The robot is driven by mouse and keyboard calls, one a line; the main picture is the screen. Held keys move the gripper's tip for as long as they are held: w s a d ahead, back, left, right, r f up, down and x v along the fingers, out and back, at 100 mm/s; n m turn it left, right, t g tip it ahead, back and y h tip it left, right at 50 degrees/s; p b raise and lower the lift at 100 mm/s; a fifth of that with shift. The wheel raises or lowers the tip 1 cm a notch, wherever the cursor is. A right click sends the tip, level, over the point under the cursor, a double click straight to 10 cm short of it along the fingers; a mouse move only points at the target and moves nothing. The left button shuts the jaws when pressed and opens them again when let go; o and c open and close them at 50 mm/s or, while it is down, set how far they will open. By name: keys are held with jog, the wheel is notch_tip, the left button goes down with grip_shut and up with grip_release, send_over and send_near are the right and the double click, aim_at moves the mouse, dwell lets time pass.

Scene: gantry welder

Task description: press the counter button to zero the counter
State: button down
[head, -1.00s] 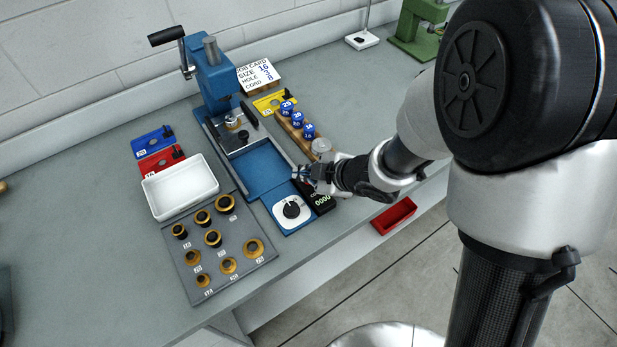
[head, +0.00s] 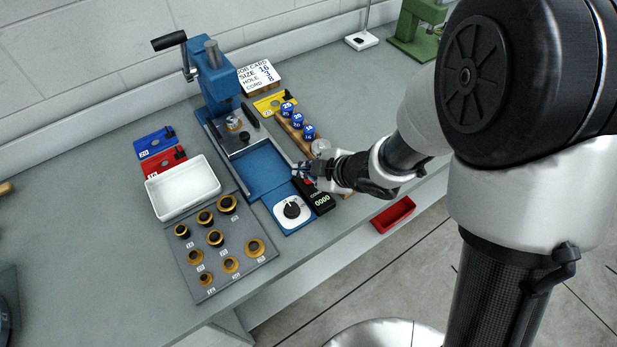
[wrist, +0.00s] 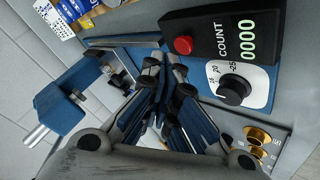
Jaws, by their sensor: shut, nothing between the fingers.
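The black counter box (wrist: 212,37) has a red button (wrist: 183,45), the word COUNT and a display reading 0000 in the wrist view. In the head view the counter (head: 320,199) is partly hidden behind my gripper (head: 300,170). My gripper is shut and empty. In the wrist view its fingers (wrist: 160,95) are close to the red button, to its lower left in the picture. The button shows uncovered there, and I see a gap in the picture between fingertips and button. I cannot tell the fingertips' height above the box.
A white dial (head: 292,211) sits beside the counter on the blue press base (head: 262,170). The blue press (head: 216,80) stands behind. A wooden rack (head: 291,133) with blue-topped pieces is close to the gripper. A white tray (head: 183,188) and grey die board (head: 180,265) lie left.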

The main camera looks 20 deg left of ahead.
aim_at(307, 182)
jog(key=shift+r+p, duration=2.35)
jog(key=shift+r, duration=0.2)
jog(key=shift+f, duration=0.1)
